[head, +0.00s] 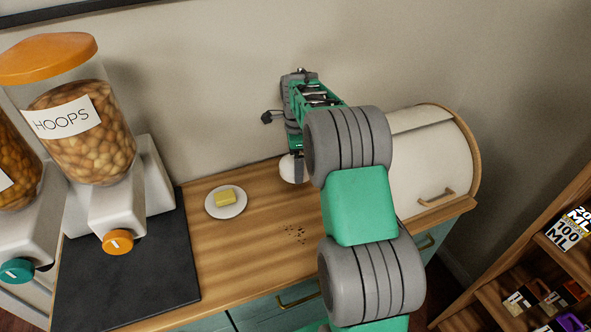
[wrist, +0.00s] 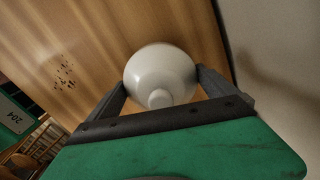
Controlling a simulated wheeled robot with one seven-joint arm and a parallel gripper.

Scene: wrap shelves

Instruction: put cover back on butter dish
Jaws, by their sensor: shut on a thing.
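The butter dish is a small white round plate (head: 213,210) on the wooden counter, with a yellow block of butter (head: 226,195) uncovered on it. The cover is a white dome (head: 288,170) to the right of the dish, near the wall, partly hidden by my gripper and arm. In the wrist view the dome (wrist: 160,68) sits between the two fingers, its round knob facing the camera. My gripper (head: 296,153) is shut on the cover, apart from the dish. I cannot tell whether the cover touches the counter.
Cereal dispensers (head: 85,140) stand on a dark mat (head: 140,265) left of the dish. A cream bread bin (head: 430,165) stands at the right, partly behind my arm. Dark crumbs (head: 293,234) lie on the counter. The wood between dish and cover is clear.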

